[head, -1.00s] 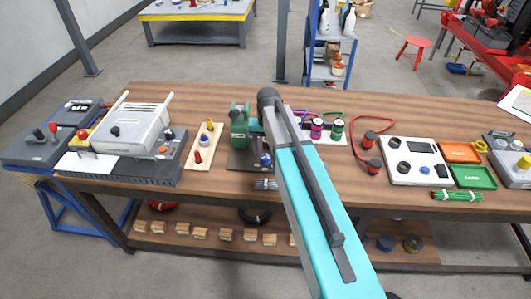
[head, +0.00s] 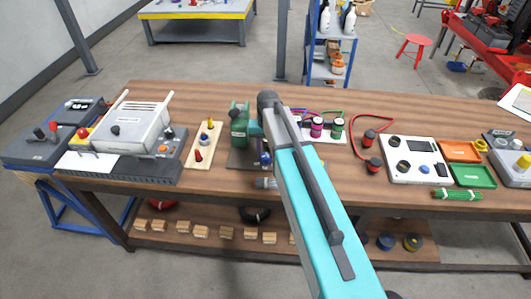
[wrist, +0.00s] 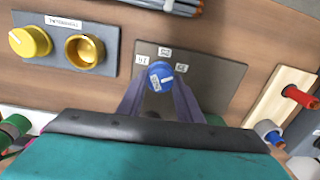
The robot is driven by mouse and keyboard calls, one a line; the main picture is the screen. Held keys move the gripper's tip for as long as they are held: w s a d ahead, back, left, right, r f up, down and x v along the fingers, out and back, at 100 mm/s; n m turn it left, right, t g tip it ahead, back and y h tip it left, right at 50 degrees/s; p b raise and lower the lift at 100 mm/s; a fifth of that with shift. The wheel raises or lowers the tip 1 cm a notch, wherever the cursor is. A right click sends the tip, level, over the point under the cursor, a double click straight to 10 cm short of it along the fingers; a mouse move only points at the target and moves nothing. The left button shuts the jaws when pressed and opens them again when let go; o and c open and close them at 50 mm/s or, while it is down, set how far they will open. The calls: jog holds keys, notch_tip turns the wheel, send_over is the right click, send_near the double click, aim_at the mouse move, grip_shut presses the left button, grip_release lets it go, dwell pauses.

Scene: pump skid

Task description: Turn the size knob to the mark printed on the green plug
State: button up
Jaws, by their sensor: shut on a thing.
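In the wrist view my gripper (wrist: 158,85) has its two fingers on either side of the blue size knob (wrist: 160,72), shut on it. The knob stands on a grey-brown plate (wrist: 222,75) with three small white labels around it. A white mark shows on the knob, but I cannot tell surely which label it points to. A green plug (head: 338,125) stands beside a purple one right of my arm. Any mark printed on it is too small to read.
A green pump-like body (head: 239,127) stands behind the plate. A pale board (head: 203,157) with a red knob is to its left. A yellow knob (wrist: 30,41) and a brass ring (wrist: 84,50) sit close by on a grey panel. A cable bundle (wrist: 165,6) lies at the bench's near edge.

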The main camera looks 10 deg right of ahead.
aim_at(266, 154)
jog(key=shift+n, duration=0.4)
jog(key=n+b, duration=0.1)
jog(key=n, duration=0.4)
jog(key=shift+w+a, duration=0.1)
jog(key=n, duration=0.6)
jog(key=shift+r+b, duration=0.1)
jog(key=shift+b, duration=0.3)
jog(key=o, duration=1)
jog(key=shift+o, duration=0.2)
jog(key=shift+r, duration=0.1)
notch_tip(266, 154, up, 14)
jog(key=b, duration=0.3)
jog(key=shift+f, duration=0.25)
jog(key=shift+w+r, duration=0.1)
jog(key=shift+r, duration=0.05)
